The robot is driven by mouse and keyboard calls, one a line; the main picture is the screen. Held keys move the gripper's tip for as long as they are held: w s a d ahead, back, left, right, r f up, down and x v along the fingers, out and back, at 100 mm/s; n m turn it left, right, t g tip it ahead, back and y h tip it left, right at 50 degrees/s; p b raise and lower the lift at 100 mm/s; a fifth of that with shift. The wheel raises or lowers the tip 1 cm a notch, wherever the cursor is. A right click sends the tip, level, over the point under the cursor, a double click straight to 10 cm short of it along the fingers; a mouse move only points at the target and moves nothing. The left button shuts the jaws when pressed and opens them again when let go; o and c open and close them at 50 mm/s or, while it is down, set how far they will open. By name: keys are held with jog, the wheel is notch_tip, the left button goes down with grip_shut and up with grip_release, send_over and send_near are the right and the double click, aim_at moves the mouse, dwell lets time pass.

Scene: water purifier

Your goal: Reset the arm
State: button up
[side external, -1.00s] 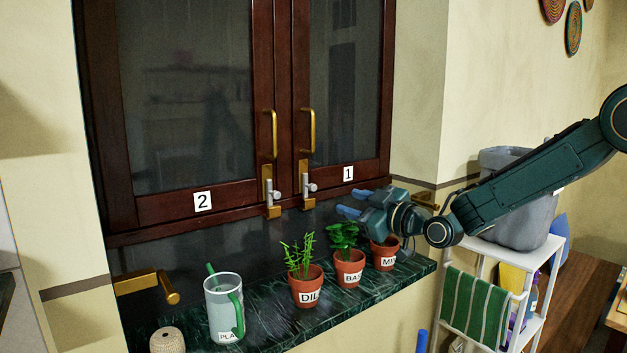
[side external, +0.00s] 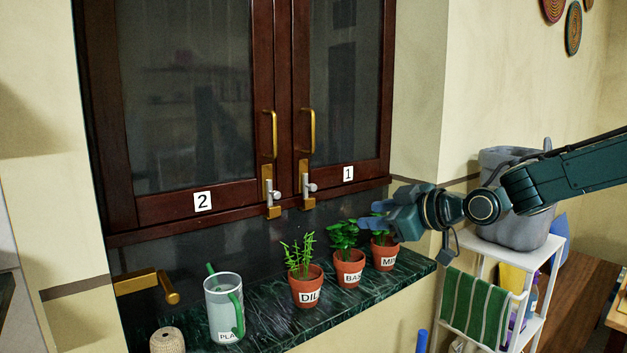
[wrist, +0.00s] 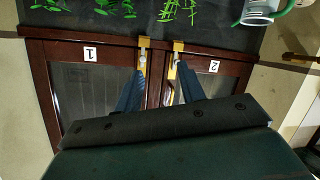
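My gripper (side external: 370,214) is in front of the right part of the window, just above the potted plants at the right of the sill. Its two blue fingers stand apart in the wrist view (wrist: 160,70), with nothing between them. My arm reaches in from the right edge of the side view. The wrist view appears upside down, with the latches and doors behind the fingers.
Dill (side external: 307,290), a basil pot (side external: 349,271) and a third pot (side external: 385,258) stand on the green marble sill (side external: 270,325). A clear pitcher (side external: 222,310) stands left. Window doors marked 1 (side external: 348,174) and 2 (side external: 203,201) are shut. A grey bin (side external: 505,215) sits on a white shelf.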

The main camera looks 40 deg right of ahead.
jog(key=s+f+m+g, duration=0.1)
jog(key=s+f+g, duration=0.1)
jog(key=s, duration=0.8)
jog(key=s+f+m+g+h, duration=0.1)
jog(key=s+f+m+g, duration=0.1)
jog(key=s, duration=0.7)
jog(key=s+d+f+m+g, duration=0.1)
jog(key=s+g, duration=0.3)
jog(key=s, duration=0.6)
jog(key=shift+s+f+m+g+h, duration=0.35)
jog(key=shift+f+m+h, duration=0.1)
jog(key=shift+m, duration=0.25)
